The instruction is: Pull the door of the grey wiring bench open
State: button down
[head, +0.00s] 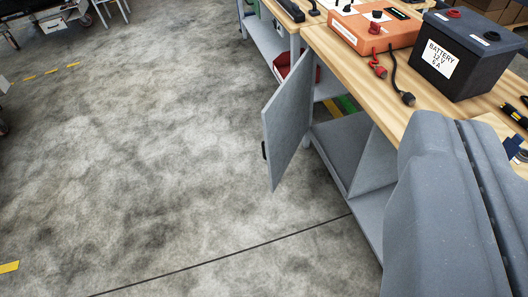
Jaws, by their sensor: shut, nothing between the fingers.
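The grey wiring bench (362,92) has a wooden top and runs along the right side. Its grey door (290,122) stands swung out from the bench front over the floor, and grey panels of the compartment show behind it. A dark handle (264,150) sits on the door's left, free edge. My gripper (455,120) is the large grey shape at the lower right, in front of the bench. It is shut and empty, apart from the door and to the right of it. It hides part of the bench front.
On the bench top stand an orange box (372,27) with dark and red leads and a dark battery (465,50). Red, yellow and green things show under the bench. The concrete floor (140,150) left of the door is clear. A trolley stands at the top left.

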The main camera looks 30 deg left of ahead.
aim_at(285, 117)
jog(key=u, duration=0.3)
jog(key=i, duration=1.5)
jog(key=z, duration=0.7)
